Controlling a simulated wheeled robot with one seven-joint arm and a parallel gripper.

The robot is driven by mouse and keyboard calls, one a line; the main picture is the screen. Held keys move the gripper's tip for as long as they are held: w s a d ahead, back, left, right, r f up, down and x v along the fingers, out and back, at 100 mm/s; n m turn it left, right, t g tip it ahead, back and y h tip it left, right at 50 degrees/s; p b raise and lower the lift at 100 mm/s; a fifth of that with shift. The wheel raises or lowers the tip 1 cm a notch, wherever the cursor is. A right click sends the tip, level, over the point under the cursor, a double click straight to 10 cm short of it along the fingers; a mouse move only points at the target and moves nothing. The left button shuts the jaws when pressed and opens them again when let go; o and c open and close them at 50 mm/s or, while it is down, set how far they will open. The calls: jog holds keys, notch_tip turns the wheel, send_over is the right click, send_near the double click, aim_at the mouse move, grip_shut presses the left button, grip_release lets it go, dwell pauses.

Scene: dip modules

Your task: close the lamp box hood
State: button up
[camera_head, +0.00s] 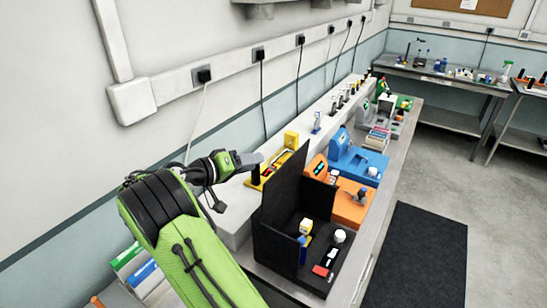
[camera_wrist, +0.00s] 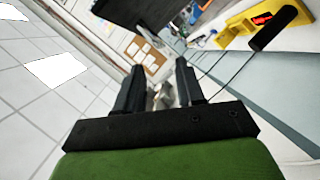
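The lamp box (camera_head: 268,241) is a black open-fronted box on the bench. Its hood (camera_head: 284,182) stands up as a tall black panel, so the box is open. Inside are a yellow-and-white part (camera_head: 305,228), a white round knob (camera_head: 340,236) and a red piece. My gripper (camera_head: 256,159) is to the left of the hood's upper part, apparently apart from it. In the wrist view my gripper's fingers (camera_wrist: 161,82) are spread with nothing clearly held between them. A dark panel (camera_wrist: 140,10), likely the hood, shows at the top of that view.
A yellow fixture (camera_head: 291,141) with a black handle stands behind the hood; it also shows in the wrist view (camera_wrist: 262,25). Orange (camera_head: 351,207) and blue (camera_head: 354,158) devices stand farther along the bench. The wall with cables is at left; the floor mat (camera_head: 420,255) is clear.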

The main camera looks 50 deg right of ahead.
aim_at(280, 175)
jog(key=p+x, duration=0.1)
jog(key=x, duration=0.8)
jog(key=shift+w, duration=0.15)
grip_shut()
